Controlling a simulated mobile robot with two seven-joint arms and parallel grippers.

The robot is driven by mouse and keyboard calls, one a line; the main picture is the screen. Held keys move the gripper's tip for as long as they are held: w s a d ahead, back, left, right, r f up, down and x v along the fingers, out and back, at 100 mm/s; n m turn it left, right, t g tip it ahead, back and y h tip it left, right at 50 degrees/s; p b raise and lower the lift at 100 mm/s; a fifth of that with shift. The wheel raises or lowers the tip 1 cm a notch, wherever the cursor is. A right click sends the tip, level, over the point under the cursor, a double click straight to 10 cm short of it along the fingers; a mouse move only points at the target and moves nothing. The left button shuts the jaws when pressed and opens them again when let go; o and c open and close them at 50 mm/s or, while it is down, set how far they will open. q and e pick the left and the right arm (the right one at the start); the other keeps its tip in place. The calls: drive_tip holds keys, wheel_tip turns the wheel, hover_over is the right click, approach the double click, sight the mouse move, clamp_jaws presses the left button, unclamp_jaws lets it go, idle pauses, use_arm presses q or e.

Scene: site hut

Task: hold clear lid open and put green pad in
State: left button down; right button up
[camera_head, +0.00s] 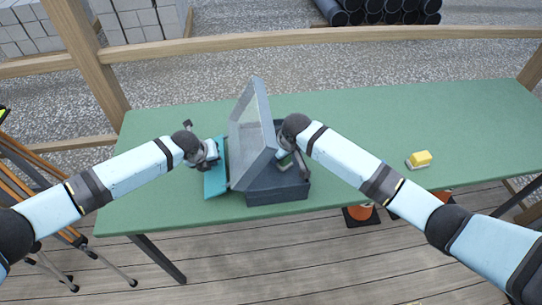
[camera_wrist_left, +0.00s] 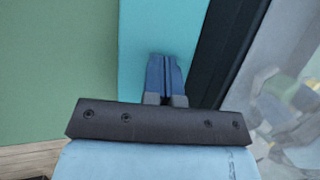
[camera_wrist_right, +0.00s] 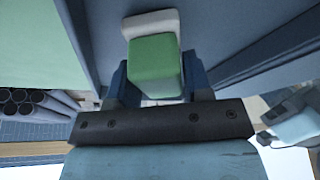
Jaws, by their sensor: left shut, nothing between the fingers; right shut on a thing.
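The dark blue-grey box (camera_head: 277,197) stands on the green table with its clear lid (camera_head: 250,127) raised and leaning to the left. The lid pane also shows in the left wrist view (camera_wrist_left: 285,85). My left gripper (camera_head: 212,152) is shut and empty, on the outer left side of the lid, above a teal panel (camera_head: 214,183). Its closed fingertips show in the left wrist view (camera_wrist_left: 164,72). My right gripper (camera_head: 287,163) is inside the box opening, shut on the green pad (camera_wrist_right: 154,66), which has a whitish base. My gripper and arm partly hide the pad in the head view.
A yellow pad with a pale base (camera_head: 419,159) lies on the table at the right. A wooden rail (camera_head: 330,36) runs behind the table. Orange cones (camera_head: 360,212) stand beneath the front edge.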

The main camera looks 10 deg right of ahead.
drive_tip(key=shift+f, duration=0.1)
drive_tip(key=o, duration=0.9)
drive_tip(key=shift+d+r, duration=1.55)
drive_tip(key=shift+r, duration=3.45)
drive_tip(key=s+d, duration=0.3)
drive_tip(key=s, duration=0.1)
drive_tip(key=s+d, duration=0.3)
drive_tip(key=s, duration=0.2)
drive_tip(key=s+d, duration=0.4)
drive_tip(key=s, duration=0.1)
